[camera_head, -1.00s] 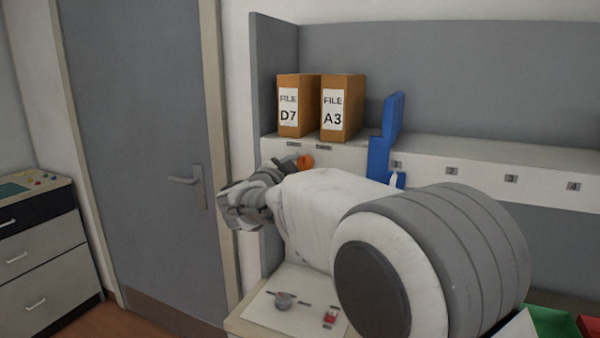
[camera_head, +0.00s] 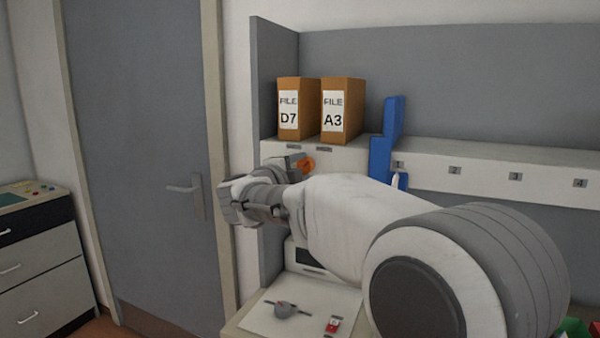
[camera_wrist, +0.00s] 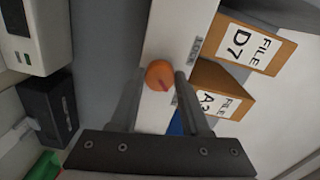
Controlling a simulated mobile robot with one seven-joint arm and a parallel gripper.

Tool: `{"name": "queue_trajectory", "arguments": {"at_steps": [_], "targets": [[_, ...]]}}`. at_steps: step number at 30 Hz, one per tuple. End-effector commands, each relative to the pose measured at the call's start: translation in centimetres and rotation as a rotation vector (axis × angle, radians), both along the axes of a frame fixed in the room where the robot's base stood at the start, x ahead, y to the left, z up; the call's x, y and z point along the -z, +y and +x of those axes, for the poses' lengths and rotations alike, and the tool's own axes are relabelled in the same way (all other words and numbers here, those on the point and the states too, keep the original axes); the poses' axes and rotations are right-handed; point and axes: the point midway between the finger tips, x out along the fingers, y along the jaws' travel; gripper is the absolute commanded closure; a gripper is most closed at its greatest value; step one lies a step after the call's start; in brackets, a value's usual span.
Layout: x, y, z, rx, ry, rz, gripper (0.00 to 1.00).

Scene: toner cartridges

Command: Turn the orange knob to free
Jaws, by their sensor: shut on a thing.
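The orange knob (camera_head: 309,165) is on the front face of the white shelf, below the two file boxes. In the wrist view the round orange knob (camera_wrist: 159,73) sits between the fingertips and carries a small dark red mark near its lower edge. My gripper (camera_wrist: 160,82) is shut on it, with one finger on each side.
File boxes D7 (camera_head: 299,112) and A3 (camera_head: 342,112) stand on the shelf just above. A blue upright holder (camera_head: 381,155) is to their right. A grey side panel (camera_head: 272,90) closes the shelf's left end. Below, a table holds a white sheet (camera_head: 300,320) with small items.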

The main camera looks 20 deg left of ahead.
Motion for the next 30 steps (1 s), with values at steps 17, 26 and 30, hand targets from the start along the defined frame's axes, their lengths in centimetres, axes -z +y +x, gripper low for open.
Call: {"name": "queue_trajectory", "arguments": {"at_steps": [17,26,30], "targets": [[0.09,0.03,-0.02,0.0,0.001,0.018,0.45],[0.04,0.01,-0.01,0.0,0.0,0.017,0.24],[0.01,0.04,-0.18,0.0,-0.001,0.017,0.24]]}}
